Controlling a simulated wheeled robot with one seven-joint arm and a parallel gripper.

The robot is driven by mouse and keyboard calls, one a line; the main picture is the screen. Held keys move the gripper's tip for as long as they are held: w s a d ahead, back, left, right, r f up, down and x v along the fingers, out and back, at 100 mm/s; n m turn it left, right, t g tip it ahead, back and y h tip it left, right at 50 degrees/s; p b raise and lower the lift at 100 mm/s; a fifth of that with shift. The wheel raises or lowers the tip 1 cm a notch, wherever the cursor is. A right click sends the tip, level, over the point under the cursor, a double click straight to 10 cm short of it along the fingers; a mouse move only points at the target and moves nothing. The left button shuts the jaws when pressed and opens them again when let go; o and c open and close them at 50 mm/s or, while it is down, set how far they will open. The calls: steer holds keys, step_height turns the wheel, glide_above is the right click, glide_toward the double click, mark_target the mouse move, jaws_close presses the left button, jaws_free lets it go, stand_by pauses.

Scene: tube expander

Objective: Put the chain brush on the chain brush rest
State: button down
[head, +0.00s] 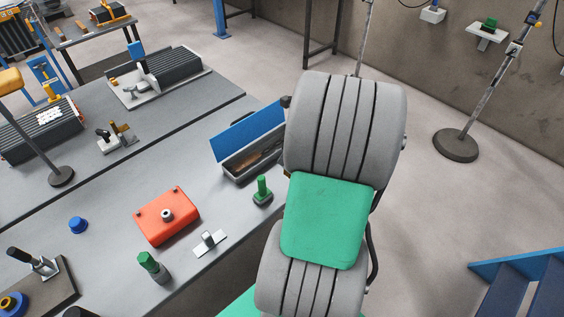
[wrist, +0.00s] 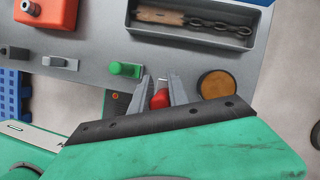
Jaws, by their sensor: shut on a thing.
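In the wrist view, my gripper (wrist: 161,94) has its two grey fingers around a small red piece (wrist: 160,99), just beyond my green and black wrist housing. Most of the held thing is hidden, so I cannot tell its full shape. A tool with a wooden handle and dark chain-like links (wrist: 190,20) lies in a grey open box (wrist: 190,36). The same box, with a raised blue lid, shows in the head view (head: 232,176). I cannot tell which thing is the chain brush, nor make out its rest. In the head view my arm hides the gripper.
A green-knobbed tool (head: 263,191) stands near the bench edge, and an orange-red block (head: 167,216) lies left of it. A small fixture on a white plate (head: 209,243) and another green-topped tool (head: 153,267) are nearby. A round amber disc (wrist: 217,84) sits right of my fingers.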

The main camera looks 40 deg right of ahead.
steer(key=w+f, duration=0.1)
steer(key=f, duration=0.3)
steer(key=w+f+p, duration=0.1)
steer(key=f, duration=0.1)
steer(key=shift+w+d, duration=0.25)
steer(key=shift+w, duration=0.05)
steer(key=c, duration=1.3)
jaws_free()
steer(key=shift+o, duration=0.2)
